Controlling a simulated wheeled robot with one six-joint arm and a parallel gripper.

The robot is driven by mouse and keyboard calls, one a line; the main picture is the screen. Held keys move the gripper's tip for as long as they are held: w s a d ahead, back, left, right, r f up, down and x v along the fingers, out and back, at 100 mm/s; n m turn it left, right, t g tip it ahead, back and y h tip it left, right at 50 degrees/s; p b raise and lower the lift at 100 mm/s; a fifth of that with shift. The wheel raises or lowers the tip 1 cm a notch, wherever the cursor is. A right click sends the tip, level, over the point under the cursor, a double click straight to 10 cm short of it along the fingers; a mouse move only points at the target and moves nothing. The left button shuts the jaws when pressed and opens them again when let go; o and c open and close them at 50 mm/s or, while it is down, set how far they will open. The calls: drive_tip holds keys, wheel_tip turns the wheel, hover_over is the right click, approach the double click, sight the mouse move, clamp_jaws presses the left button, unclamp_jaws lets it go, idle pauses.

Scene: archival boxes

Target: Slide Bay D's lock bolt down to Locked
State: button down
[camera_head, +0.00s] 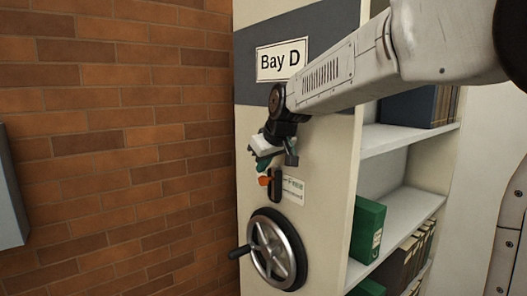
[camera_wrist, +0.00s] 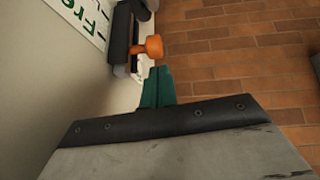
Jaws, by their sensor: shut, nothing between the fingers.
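The lock bolt's orange knob (camera_head: 264,181) sticks out of a dark upright slot plate (camera_head: 276,186) on Bay D's cream end panel. The knob sits beside the green word "Free" on a white label (camera_head: 293,189); the label's lower line is too small to read. My gripper (camera_head: 263,167) is just above the knob, its teal fingers shut and empty. In the wrist view, the fingertips (camera_wrist: 157,75) point at the orange knob (camera_wrist: 151,46), close to it. I cannot tell whether they touch. The "Bay D" sign (camera_head: 282,60) is above my gripper.
A round metal handwheel (camera_head: 277,249) with a dark handle (camera_head: 239,252) is below the slot plate. A brick wall (camera_head: 120,140) stands to the left. Open shelves to the right hold a green box (camera_head: 367,229) and several dark volumes (camera_head: 408,105). A grey panel (camera_head: 10,195) is at far left.

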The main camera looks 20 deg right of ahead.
drive_tip(key=shift+s+d+f, duration=0.1)
drive_tip(key=shift+f, duration=0.25)
drive_tip(key=shift+f, duration=0.1)
drive_tip(key=shift+s+f, duration=0.1)
drive_tip(key=shift+f, duration=1.8)
wheel_tip(320, 180, up, 4)
wheel_tip(320, 180, up, 9)
hover_over(264, 181)
drive_tip(key=s, duration=0.5)
drive_tip(key=shift+d+f, duration=0.15)
drive_tip(key=shift+d, duration=0.05)
